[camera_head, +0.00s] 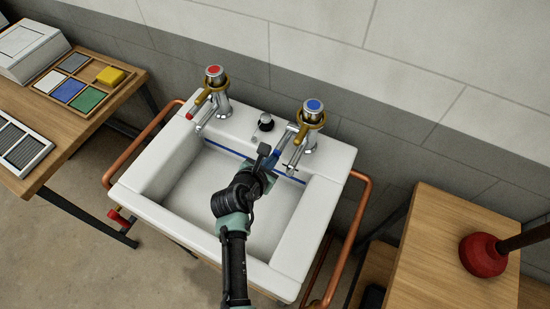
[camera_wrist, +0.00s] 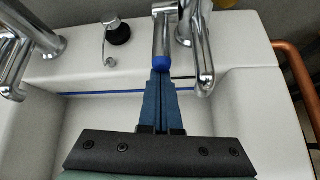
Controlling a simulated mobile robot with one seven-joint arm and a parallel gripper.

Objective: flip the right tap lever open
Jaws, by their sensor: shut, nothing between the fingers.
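The right tap (camera_head: 311,118) has a blue-marked top and a brass-coloured collar, and stands at the back right of the white sink (camera_head: 330,190). Its lever (camera_head: 291,128) points forward and to the left. In the wrist view the lever (camera_wrist: 165,38) is a chrome bar with a blue tip, beside the curved spout (camera_wrist: 203,60). My gripper (camera_wrist: 162,76) is shut and empty, with its blue fingertips at the lever's blue tip. I cannot tell whether they touch. In the head view my gripper (camera_head: 272,157) is over the sink's back part, partly hidden by my wrist.
The left tap (camera_head: 214,88) has a red top and a red-tipped lever. A black plug (camera_head: 266,121) sits between the taps. Copper pipes (camera_head: 345,235) run along both sides of the sink. A wooden table (camera_head: 50,105) is at left; a red plunger (camera_head: 484,255) rests on a bench at right.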

